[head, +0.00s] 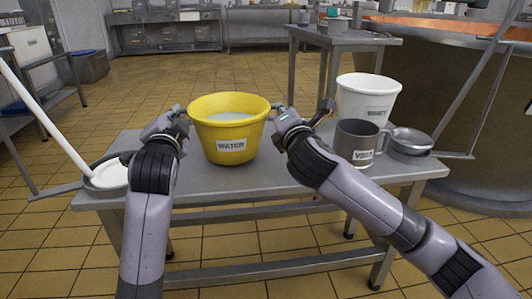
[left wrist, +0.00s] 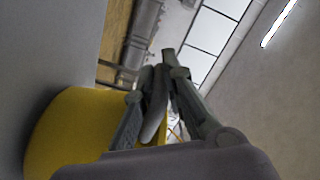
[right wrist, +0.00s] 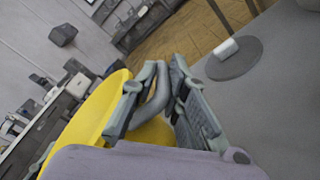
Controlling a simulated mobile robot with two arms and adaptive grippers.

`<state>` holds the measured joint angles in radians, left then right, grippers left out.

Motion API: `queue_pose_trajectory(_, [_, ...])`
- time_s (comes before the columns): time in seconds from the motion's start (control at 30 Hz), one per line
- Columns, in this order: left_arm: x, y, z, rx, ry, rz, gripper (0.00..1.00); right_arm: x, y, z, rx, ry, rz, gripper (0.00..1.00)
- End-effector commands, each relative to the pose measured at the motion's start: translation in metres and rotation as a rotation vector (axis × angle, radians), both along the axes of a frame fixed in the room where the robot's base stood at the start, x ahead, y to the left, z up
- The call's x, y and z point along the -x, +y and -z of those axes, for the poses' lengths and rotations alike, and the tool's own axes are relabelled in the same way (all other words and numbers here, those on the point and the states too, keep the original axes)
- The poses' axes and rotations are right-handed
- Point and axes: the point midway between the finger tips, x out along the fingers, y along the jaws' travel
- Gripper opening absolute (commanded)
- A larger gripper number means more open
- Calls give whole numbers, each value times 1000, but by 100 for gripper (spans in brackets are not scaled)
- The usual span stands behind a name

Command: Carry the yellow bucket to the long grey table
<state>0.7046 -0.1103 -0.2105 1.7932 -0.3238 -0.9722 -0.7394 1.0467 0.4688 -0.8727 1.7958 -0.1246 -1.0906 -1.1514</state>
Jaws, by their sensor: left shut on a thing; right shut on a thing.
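The yellow bucket (head: 229,127), labelled WATER and holding pale liquid, stands upright on a small grey table (head: 265,181) in front of me. My left gripper (head: 179,111) is shut on the bucket's left side at the rim. My right gripper (head: 279,111) is shut on its right side at the rim. In the left wrist view the fingers (left wrist: 165,90) are closed beside the yellow wall (left wrist: 70,130). In the right wrist view the fingers (right wrist: 155,85) close around a grey handle beside the yellow rim (right wrist: 95,110). A long grey table (head: 170,30) stands along the back wall.
A taller grey table (head: 345,38) and a copper vat (head: 460,100) stand behind right.

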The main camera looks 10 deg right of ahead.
Motion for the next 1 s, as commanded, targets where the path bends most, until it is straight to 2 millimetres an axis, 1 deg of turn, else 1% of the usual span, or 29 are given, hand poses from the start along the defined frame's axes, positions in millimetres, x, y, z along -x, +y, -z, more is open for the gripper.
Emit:
queue_pose_trajectory(0.03, [0,5,2,1,-6,-9,0,-2,-7,2,6,-7,16,0])
queue_pose_trajectory(0.17, [0,5,9,1,-6,-10,0,-2,-7,9,6,-7,16,0])
queue_pose_trajectory(0.2, [0,5,11,1,1,-10,11,-2,-7,11,7,-1,17,15])
queue_pose_trajectory(0.5, [0,3,9,0,0,-7,30,-1,-5,10,4,1,13,35])
queue_pose_trajectory(0.83, [2,1,10,0,-1,-3,30,0,-2,10,1,0,5,35])
queue_pose_trajectory(0.93, [10,1,9,0,-2,-2,30,0,-1,10,1,0,4,35])
queue_pose_trajectory(1.0, [20,0,10,0,-1,-2,30,0,-1,10,1,1,3,35])
